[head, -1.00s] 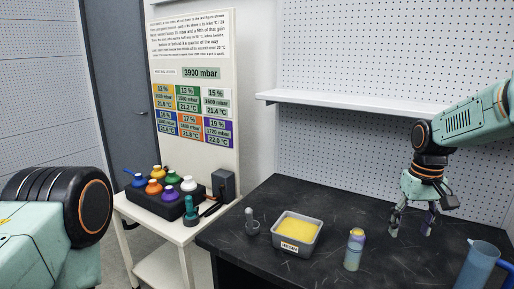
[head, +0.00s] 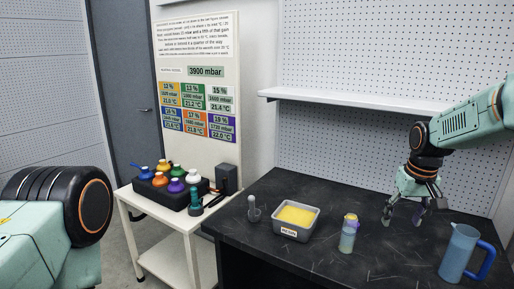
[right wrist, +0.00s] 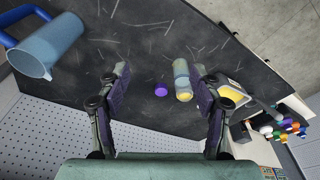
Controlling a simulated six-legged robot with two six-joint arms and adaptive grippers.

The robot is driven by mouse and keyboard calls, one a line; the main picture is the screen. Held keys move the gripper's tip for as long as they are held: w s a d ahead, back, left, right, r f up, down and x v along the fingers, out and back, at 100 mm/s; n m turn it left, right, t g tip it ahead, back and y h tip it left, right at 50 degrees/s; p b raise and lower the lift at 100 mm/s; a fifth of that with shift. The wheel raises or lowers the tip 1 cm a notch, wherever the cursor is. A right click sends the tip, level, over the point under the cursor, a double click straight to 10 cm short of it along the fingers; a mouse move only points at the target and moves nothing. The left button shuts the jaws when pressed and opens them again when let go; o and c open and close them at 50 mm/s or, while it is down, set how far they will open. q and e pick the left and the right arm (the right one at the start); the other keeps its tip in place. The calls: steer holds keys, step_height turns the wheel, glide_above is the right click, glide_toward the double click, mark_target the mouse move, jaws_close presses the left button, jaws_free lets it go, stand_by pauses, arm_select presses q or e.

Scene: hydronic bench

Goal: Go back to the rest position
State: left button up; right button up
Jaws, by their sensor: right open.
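My right gripper (head: 403,223) is open and empty above the right part of the dark bench. Its two fingers stand apart, also in the right wrist view (right wrist: 160,70). A pale blue-green bottle (head: 347,238) stands on the bench left of this gripper, apart from it.
A blue jug (head: 459,252) stands at the bench's right front. A shelf (head: 350,103) runs behind. A white cart (head: 190,222) holds several colored bottles.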

steer(key=s+a+f+t+b, duration=0.1)
steer(key=s+a+f, duration=0.2)
steer(key=f, duration=0.4)
steer(key=s+a+f+t+b, duration=0.1)
steer(key=s+a+f+b, duration=0.15)
steer(key=f, duration=0.45)
steer(key=s+a+f+t, duration=0.1)
steer(key=s+a+f, duration=0.15)
steer(key=f, duration=0.45)
steer(key=s+a+f+g+b, duration=0.1)
steer(key=s+f+b, duration=0.2)
steer(key=s+f, duration=0.3)
steer(key=s+a+f+g+b, duration=0.2)
steer(key=s+f, duration=0.5)
steer(key=s, duration=1)
steer(key=s+a+f+g+b, duration=0.1)
steer(key=s+f+b, duration=0.3)
steer(key=s, duration=0.7)
step_height(320, 180, down, 2)
steer(key=shift+s+a+f+g, duration=0.15)
steer(key=shift+s+a+g, duration=0.25)
steer(key=shift+a, duration=0.05)
steer(key=shift+s, duration=0.1)
